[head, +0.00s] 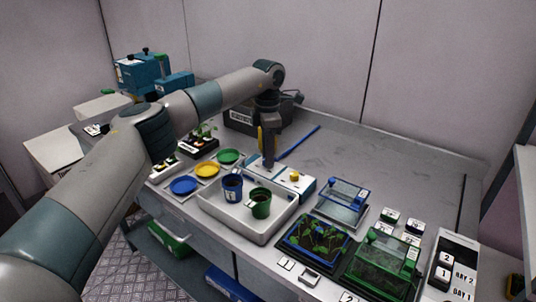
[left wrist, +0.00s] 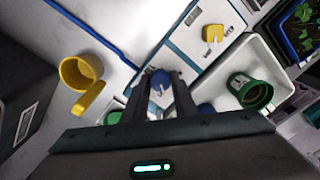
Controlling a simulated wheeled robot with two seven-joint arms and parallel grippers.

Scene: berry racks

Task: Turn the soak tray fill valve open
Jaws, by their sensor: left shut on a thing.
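The soak tray (head: 262,236), a white basin, stands at mid-bench with a blue pot (head: 232,187) and a green pot (head: 260,202) in it. A white and blue valve box (head: 303,187) sits along its back edge and carries a yellow knob (head: 294,176). My left gripper (head: 268,163) points down over the box, left of the yellow knob. In the left wrist view its fingers close around a blue knob (left wrist: 160,82), which looks like the valve handle. The yellow knob (left wrist: 212,38) stands apart from the fingers. My right gripper is not visible.
A blue pipe (head: 300,142) runs back from the box. A yellow cup with a handle (left wrist: 82,75) is close beside the gripper. Colored saucers (head: 207,170) lie left of the tray. Seedling trays (head: 317,244) stand to the right. The back right bench is clear.

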